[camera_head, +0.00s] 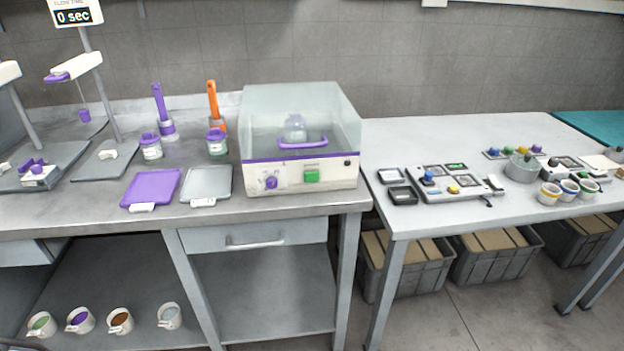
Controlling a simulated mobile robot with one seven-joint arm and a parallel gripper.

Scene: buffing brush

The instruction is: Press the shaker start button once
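The shaker (301,140) stands on the right end of the grey bench, a cream box with a clear cover and a purple handle (303,143). A clear vessel (295,128) shows dimly under the cover, which looks closed. A small dark round part (347,163) sits near the panel's right edge. The button's front is unobstructed. My gripper is not in view.
A purple tray (152,188) and a grey tray (207,183) lie left of the shaker. Jars and upright purple and orange brushes stand behind them. A white table (410,222) at right holds devices and cups. Grey crates (408,272) sit below it. Several mugs stand on the lower shelf.

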